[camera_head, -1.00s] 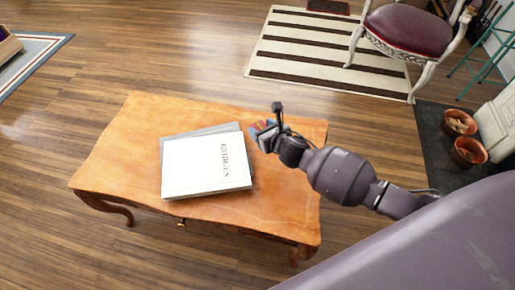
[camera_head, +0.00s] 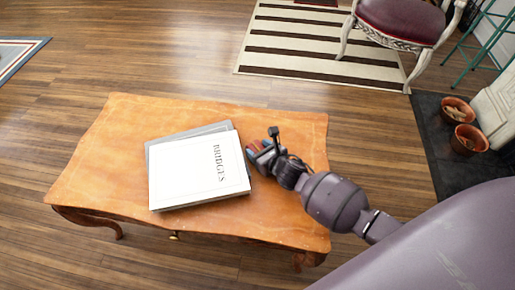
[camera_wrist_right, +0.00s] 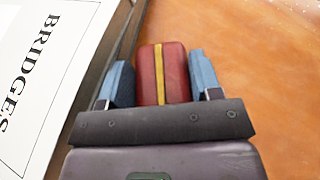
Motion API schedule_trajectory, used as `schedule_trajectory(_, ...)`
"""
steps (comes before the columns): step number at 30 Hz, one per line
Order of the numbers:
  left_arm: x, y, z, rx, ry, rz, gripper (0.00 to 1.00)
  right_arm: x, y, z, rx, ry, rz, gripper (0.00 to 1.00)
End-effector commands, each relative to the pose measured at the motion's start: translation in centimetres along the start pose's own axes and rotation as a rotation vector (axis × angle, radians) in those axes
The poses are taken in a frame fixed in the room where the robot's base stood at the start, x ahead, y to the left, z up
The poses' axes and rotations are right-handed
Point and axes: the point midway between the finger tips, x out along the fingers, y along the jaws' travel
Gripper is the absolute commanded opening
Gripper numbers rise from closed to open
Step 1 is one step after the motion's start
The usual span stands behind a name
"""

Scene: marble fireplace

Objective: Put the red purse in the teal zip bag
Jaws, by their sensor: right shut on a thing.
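The red purse (camera_wrist_right: 163,73) has a yellow strip down its middle and sits between the blue fingers of my right gripper (camera_wrist_right: 163,80) in the right wrist view. My right gripper also shows in the head view (camera_head: 260,149), shut on the purse just right of the books, over the wooden table. Only a small bit of red shows there. I cannot tell whether the purse touches the tabletop. The teal zip bag is not visible in either view. My left gripper is not in view.
A white book titled BRIDGES (camera_head: 198,170) lies on a grey book on the wooden table (camera_head: 285,215). The tabletop right of the books is clear. A red-seated chair (camera_head: 402,20), a striped rug (camera_head: 310,45) and terracotta pots (camera_head: 468,140) stand beyond.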

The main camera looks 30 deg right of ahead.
Motion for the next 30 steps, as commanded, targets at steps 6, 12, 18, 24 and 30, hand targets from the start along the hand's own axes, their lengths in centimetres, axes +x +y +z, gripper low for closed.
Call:
schedule_trajectory(6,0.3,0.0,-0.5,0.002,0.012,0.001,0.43,0.0,0.0,0.2,-0.001,-0.003,0.000,0.34)
schedule_trajectory(12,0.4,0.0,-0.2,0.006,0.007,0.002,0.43,0.1,0.0,-0.1,0.000,-0.002,-0.001,0.69)
schedule_trajectory(18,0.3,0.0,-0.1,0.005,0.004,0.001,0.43,0.1,0.0,0.0,0.000,-0.003,-0.001,0.69)
schedule_trajectory(24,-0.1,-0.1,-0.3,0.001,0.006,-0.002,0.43,-0.2,-0.1,0.6,-0.001,-0.005,-0.001,0.69)
schedule_trajectory(30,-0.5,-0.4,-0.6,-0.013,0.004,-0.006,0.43,-2.8,-0.1,0.8,-0.002,-0.008,-0.002,0.69)
